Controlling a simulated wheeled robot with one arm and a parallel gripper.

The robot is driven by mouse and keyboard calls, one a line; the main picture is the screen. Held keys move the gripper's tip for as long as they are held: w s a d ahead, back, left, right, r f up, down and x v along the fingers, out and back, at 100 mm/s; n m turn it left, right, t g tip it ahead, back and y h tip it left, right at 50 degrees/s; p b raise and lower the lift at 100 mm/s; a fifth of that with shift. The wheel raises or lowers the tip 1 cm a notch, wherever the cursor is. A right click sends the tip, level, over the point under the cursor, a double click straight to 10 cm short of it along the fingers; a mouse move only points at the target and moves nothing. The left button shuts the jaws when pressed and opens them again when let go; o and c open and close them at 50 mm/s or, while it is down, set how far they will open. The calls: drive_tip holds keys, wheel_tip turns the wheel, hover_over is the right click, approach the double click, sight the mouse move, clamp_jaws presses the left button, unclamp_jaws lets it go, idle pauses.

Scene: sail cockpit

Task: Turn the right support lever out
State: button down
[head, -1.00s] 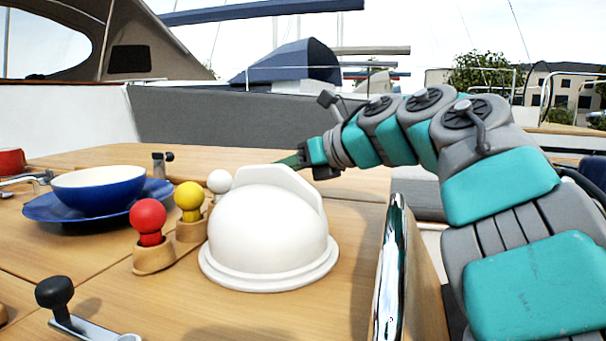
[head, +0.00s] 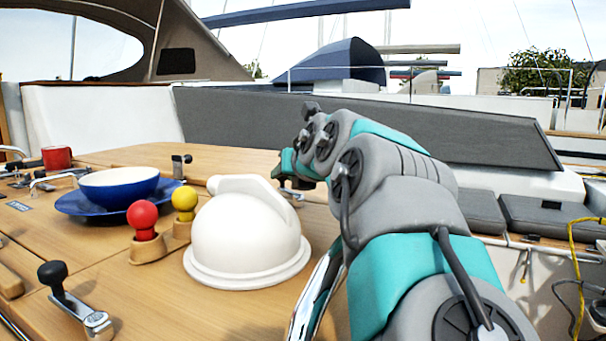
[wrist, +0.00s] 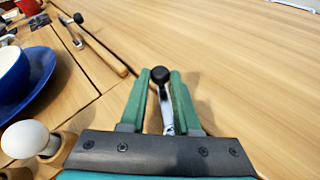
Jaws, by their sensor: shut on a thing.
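In the wrist view, a metal lever with a black knob (wrist: 167,105) lies between the two green fingers of my gripper (wrist: 161,78). The fingers are shut on it, and the knob shows between the fingertips. In the head view my gripper (head: 286,181) is low over the table behind the white dome, and the held lever is mostly hidden there. Another black-knobbed lever (head: 75,308) is at the front left of the table. A further small lever (head: 180,166) stands at the back; a lever with a dark knob (wrist: 75,30) shows at upper left in the wrist view.
A white dome (head: 245,235) stands in front of my gripper. Red (head: 143,218) and yellow (head: 184,203) balls sit in wooden holders left of it. A blue bowl (head: 118,189) is on a blue saucer (head: 75,205). The wood right of the lever (wrist: 255,85) is clear.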

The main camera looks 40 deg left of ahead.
drive_tip(key=shift+w+m+t, duration=0.2)
drive_tip(key=shift+m+t, duration=0.2)
idle(0.3)
drive_tip(key=c, duration=0.6)
unclamp_jaws()
drive_tip(key=shift+c, duration=0.2)
drive_tip(key=shift+d, duration=0.15)
drive_tip(key=shift+s+d+r+b, duration=0.1)
drive_tip(key=shift+s+d+b, duration=0.15)
drive_tip(key=shift+d+b, duration=0.45)
drive_tip(key=b+v, duration=0.1)
drive_tip(key=v, duration=0.2)
drive_tip(key=b+v, duration=0.2)
drive_tip(key=v, duration=0.1)
drive_tip(key=shift+s+a+r, duration=0.15)
drive_tip(key=shift+s+r, duration=0.05)
drive_tip(key=shift+r, duration=0.2)
